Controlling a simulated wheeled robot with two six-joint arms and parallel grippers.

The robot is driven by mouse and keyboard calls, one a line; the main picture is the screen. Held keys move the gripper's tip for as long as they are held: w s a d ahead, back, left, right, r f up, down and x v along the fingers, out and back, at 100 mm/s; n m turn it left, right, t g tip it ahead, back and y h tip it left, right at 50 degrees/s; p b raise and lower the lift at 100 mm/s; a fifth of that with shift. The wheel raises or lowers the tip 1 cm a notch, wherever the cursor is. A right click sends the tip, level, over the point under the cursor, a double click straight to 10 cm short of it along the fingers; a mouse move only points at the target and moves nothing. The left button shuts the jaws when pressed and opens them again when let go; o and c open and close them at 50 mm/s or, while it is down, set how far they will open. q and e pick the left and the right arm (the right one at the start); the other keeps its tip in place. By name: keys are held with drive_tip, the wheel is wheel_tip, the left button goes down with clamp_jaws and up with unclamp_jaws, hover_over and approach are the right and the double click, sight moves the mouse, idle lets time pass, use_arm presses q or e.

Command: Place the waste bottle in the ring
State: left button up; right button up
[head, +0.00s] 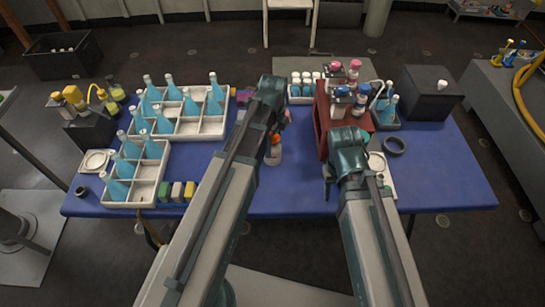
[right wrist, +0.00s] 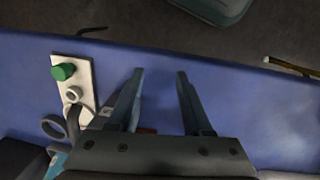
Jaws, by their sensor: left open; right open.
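A white bottle with an orange cap (head: 275,153) stands on the blue table by the end of my left arm, partly covered by it. No label shows, so I cannot tell for sure that it is the waste bottle. A dark ring (head: 394,145) lies flat and empty on the right of the table; it also shows at the left of the right wrist view (right wrist: 53,127). My left gripper (head: 272,136) is open close to the bottle, mostly hidden by its arm. My right gripper (right wrist: 160,72) is open and empty above bare blue cloth, left of the ring in the head view.
White racks (head: 187,128) of blue flasks fill the table's left. A red-brown box (head: 322,120) with small bottles stands behind my right gripper, near a black box (head: 428,95). A white plate with a green knob (right wrist: 85,85) lies near the ring. The front right cloth is clear.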

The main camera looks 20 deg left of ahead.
sight(273, 150)
use_arm(q)
wheel_tip(273, 150, down, 5)
drive_tip(key=b, duration=0.5)
drive_tip(key=shift+w+a+f, duration=0.15)
drive_tip(key=shift+f, duration=0.05)
use_arm(e)
wheel_tip(273, 150, down, 5)
drive_tip(key=shift+f, duration=0.2)
use_arm(q)
drive_tip(key=shift+r, duration=0.1)
use_arm(e)
drive_tip(key=shift+r, duration=0.1)
